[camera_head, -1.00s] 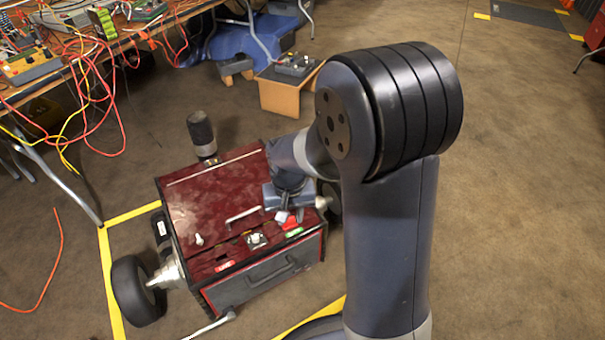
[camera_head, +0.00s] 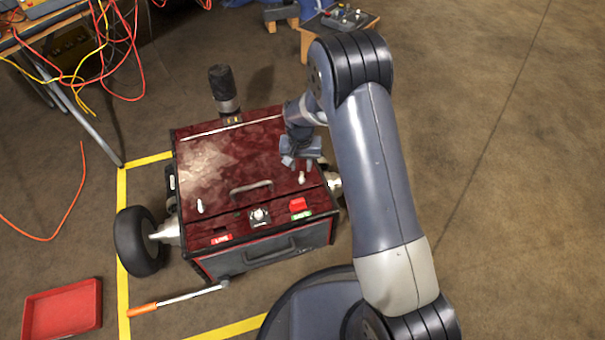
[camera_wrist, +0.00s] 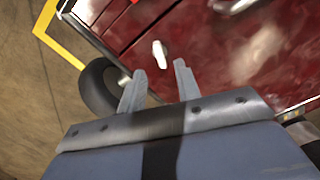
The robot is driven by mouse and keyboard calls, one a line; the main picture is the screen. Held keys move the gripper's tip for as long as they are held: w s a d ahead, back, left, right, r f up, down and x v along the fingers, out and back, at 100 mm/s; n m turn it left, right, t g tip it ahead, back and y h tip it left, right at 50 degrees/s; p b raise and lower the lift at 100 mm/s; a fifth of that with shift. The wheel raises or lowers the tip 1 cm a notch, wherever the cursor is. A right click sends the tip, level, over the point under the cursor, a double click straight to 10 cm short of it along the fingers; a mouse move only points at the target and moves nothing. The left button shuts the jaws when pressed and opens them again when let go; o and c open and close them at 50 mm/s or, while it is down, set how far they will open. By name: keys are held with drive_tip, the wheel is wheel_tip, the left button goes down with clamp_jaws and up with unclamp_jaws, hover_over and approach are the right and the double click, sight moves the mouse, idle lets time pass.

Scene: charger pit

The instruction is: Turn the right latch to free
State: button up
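The right latch (camera_head: 301,178) is a small pale knob on the dark red lid (camera_head: 262,135) of the box, near its right front corner. My gripper (camera_head: 297,163) is over the right side of the lid, just behind this latch in the head view. In the wrist view, my gripper (camera_wrist: 158,68) is open with nothing between its two fingers. The latch (camera_wrist: 160,54) shows just beyond the fingertips, apart from them in the picture; the height gap cannot be told. A matching left latch (camera_head: 200,205) sits on the lid's left side.
A lid handle (camera_head: 251,187), a round knob (camera_head: 260,215) and a red switch block (camera_head: 298,204) are near the front. A black cylinder (camera_head: 223,90) stands behind the box. A bar with an orange grip (camera_head: 180,299) and red tray (camera_head: 62,308) lie at front left. Right floor is clear.

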sight(301, 176)
wheel_tip(301, 176, down, 5)
drive_tip(key=shift+b, duration=0.6)
clamp_jaws()
